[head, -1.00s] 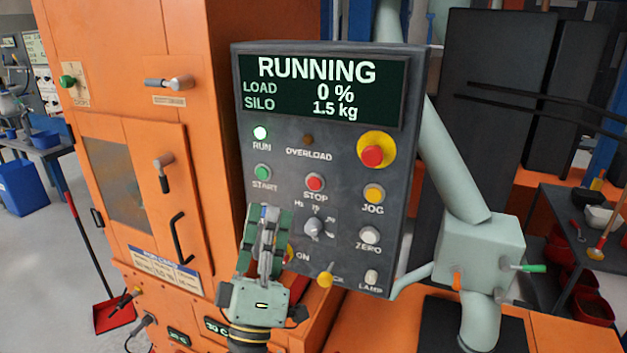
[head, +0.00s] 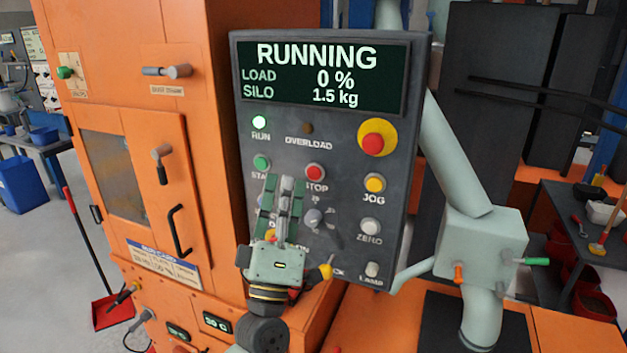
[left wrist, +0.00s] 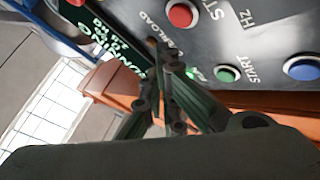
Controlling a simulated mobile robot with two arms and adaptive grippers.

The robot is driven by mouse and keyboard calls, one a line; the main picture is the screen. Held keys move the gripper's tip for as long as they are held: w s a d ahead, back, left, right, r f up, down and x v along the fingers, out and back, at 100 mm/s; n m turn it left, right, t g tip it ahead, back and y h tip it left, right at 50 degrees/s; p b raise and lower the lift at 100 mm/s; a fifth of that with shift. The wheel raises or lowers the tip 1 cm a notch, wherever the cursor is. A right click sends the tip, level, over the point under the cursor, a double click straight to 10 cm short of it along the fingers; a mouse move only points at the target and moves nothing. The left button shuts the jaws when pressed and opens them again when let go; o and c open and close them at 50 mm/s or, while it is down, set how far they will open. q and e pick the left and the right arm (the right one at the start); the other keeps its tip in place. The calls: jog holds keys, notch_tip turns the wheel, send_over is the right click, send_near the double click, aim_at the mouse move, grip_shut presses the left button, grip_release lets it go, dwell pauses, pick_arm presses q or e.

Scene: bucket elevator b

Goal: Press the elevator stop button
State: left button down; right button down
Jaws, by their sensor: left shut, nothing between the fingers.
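The red stop button (head: 315,172) is on the dark control panel (head: 340,250), above its STOP label. It also shows at the top of the left wrist view (left wrist: 182,15). The panel's display (head: 320,80) reads RUNNING, load 0 %, silo 1.5 kg, and the green RUN lamp (head: 259,122) is lit. My left gripper (head: 286,182) is shut and empty. Its fingertips point up, just left of and slightly below the stop button in the head view. I cannot tell whether they touch the panel. My right gripper is not in view.
The green start button (head: 262,162) is left of the stop button, close to my fingers. A red button on a yellow base (head: 376,138) and a yellow JOG button (head: 375,183) are to the right. An orange cabinet (head: 190,130) stands left of the panel.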

pick_arm(q)
jog(key=shift+w+d+b, duration=0.25)
jog(key=shift+w+d, duration=0.05)
jog(key=shift+w, duration=0.35)
jog(key=shift+w+d+b, duration=0.2)
jog(key=shift+w+d, duration=0.05)
jog(key=shift+w, duration=0.35)
jog(key=shift+w, duration=0.1)
dwell(0.5)
jog(key=shift+w+d, duration=0.15)
jog(key=shift+w, duration=0.15)
jog(key=shift+w+d+b, duration=0.15)
jog(key=shift+w+b, duration=0.2)
jog(key=shift+b, duration=0.15)
dwell(0.5)
jog(key=shift+s+r, duration=0.1)
jog(key=shift+s+a+p, duration=0.3)
jog(key=shift+s+p, duration=0.15)
jog(key=shift+s, duration=0.25)
jog(key=shift+s+a+p, duration=0.3)
jog(key=shift+s+p, duration=0.05)
jog(key=shift+s, duration=0.4)
jog(key=shift+s+a+p, duration=0.3)
jog(key=shift+s+a, duration=0.05)
jog(key=shift+s, duration=0.45)
jog(key=shift+s+a+p, duration=0.3)
jog(key=shift+s+p, duration=0.05)
jog(key=shift+s, duration=0.4)
